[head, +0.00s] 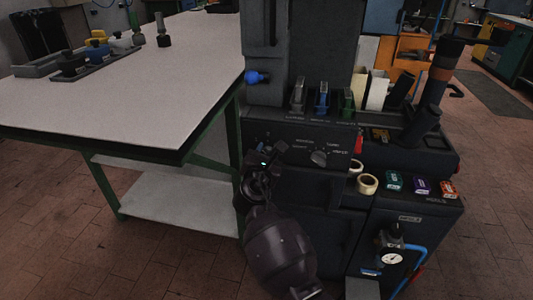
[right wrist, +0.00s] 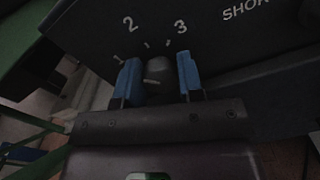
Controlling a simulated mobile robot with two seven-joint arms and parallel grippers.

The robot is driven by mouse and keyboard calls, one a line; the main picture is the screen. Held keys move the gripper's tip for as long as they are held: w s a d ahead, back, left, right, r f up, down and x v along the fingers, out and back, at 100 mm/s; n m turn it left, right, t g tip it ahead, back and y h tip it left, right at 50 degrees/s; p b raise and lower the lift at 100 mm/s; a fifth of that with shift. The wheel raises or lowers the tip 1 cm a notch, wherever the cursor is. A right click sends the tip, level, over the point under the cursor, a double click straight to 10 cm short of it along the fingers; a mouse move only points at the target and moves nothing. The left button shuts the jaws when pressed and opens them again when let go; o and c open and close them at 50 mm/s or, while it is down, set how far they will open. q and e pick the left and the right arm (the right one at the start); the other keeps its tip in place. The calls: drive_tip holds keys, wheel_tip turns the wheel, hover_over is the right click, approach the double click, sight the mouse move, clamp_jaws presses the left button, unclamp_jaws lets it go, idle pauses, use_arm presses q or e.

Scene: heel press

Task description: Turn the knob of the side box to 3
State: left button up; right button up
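The dark round knob (right wrist: 159,70) shows in the right wrist view, on a dark panel with the white marks 1, 2 and 3 above it. The 3 (right wrist: 181,27) is at its upper right. My right gripper (right wrist: 160,78) has its two blue fingertips on either side of the knob, with a narrow gap on the right; contact is hard to tell. A pale mark shows low on the knob, but its setting is unclear. In the head view my right gripper (head: 262,168) is at the left of the machine's front panel and hides this knob. My left gripper is out of view.
Another knob (head: 319,157) with word labels is to the right on the same panel. Levers (head: 322,98) stand above it. A white-topped table (head: 150,100) with green legs is at the left. Tape rolls (head: 367,184) and a gauge (head: 391,258) are at the right.

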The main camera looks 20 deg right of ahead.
drive_tip(key=shift+c, duration=0.8)
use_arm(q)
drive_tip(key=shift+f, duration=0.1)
use_arm(e)
drive_tip(key=shift+m, duration=0.4)
use_arm(q)
drive_tip(key=b, duration=0.2)
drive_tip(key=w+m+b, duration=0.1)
drive_tip(key=b, duration=0.1)
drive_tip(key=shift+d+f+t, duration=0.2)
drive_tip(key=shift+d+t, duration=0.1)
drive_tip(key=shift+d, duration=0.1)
use_arm(e)
drive_tip(key=m, duration=1.7)
drive_tip(key=shift+s+f, duration=0.1)
drive_tip(key=shift+f, duration=0.2)
